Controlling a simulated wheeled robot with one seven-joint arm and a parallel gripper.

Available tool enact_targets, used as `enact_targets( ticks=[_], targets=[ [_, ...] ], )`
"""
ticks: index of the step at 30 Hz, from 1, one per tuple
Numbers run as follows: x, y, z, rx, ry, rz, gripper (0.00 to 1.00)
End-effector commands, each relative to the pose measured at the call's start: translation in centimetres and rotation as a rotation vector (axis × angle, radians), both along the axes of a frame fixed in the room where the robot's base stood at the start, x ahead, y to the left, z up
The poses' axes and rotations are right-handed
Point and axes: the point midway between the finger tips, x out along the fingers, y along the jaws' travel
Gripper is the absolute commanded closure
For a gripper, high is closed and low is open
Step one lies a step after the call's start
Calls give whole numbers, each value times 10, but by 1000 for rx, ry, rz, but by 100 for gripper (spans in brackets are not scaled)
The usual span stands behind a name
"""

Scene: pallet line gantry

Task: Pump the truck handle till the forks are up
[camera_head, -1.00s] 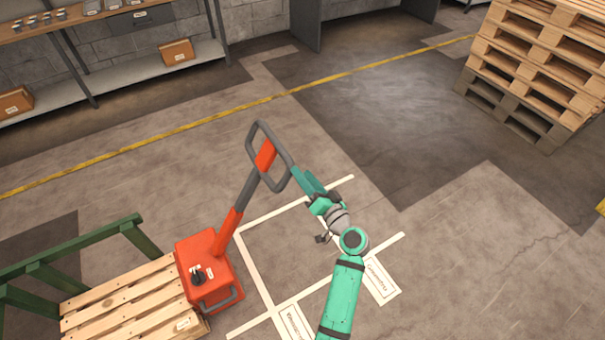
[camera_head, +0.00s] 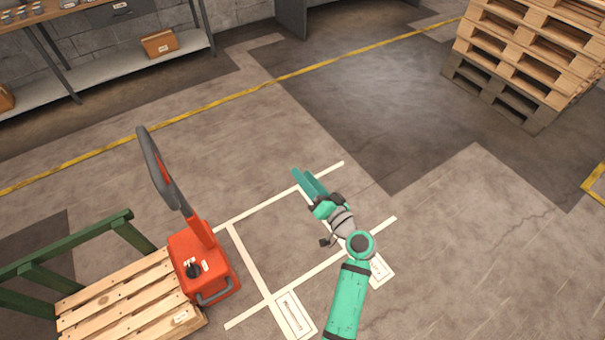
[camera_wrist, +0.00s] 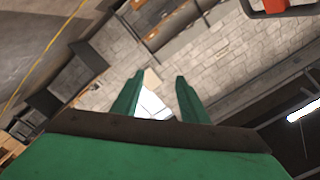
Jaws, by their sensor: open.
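The red pallet truck (camera_head: 203,262) stands at the lower left in the head view, at the end of a wooden pallet. Its handle (camera_head: 165,180), a grey loop with a red part, leans up and to the left, away from my gripper. My gripper (camera_head: 304,178) is open and empty, to the right of the handle and apart from it. In the wrist view my gripper's two green fingers (camera_wrist: 158,92) are spread with nothing between them. A piece of the red and grey handle (camera_wrist: 280,6) shows at the top right there. The forks are hidden under the pallet.
The wooden pallet (camera_head: 130,300) has a green frame (camera_head: 75,243) beside it. White floor lines (camera_head: 250,258) mark a box near the truck. A shelf (camera_head: 150,62) stands at the back left, stacked pallets (camera_head: 525,55) at the back right. The middle floor is clear.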

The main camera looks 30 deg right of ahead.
Motion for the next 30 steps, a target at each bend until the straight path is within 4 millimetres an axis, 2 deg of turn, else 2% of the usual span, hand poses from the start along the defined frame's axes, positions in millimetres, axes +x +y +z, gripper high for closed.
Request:
enact_targets(
  ticks=[21,30],
  targets=[
    [-43,-5,-1,1,2,0,60],
    [-48,-6,0,-1,0,1,60]
  ],
)
